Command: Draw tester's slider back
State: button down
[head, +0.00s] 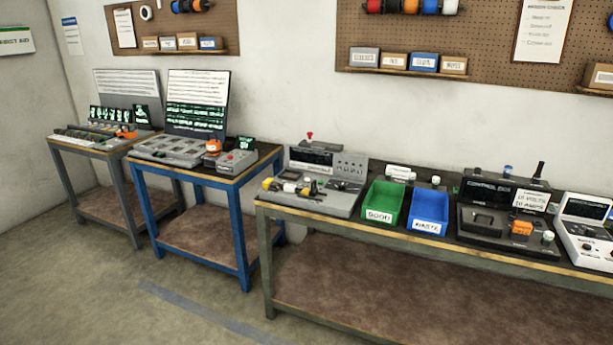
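A grey bench device (315,185) stands at the left end of the long workbench, beside the bins, and may be the tester. It has a raised back panel with a dark display, a red knob on top, and yellow, white and black parts on its front deck. A black control box (500,210) with a label about volts and amps and an orange part stands further right on the same bench. A white device (588,230) is cut off at the right edge. No slider can be told apart for sure at this size. My gripper does not show in this view.
A green bin (383,203) and a blue bin (431,212) sit on the workbench (350,226). A blue-legged table (247,230) and a grey table (67,170) with consoles stand at left. The floor (120,290) in front of the tables is clear.

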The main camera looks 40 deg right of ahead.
aim_at(313, 192)
jog(key=z, duration=0.5)
jog(key=i, duration=1.05)
jog(key=u, duration=0.15)
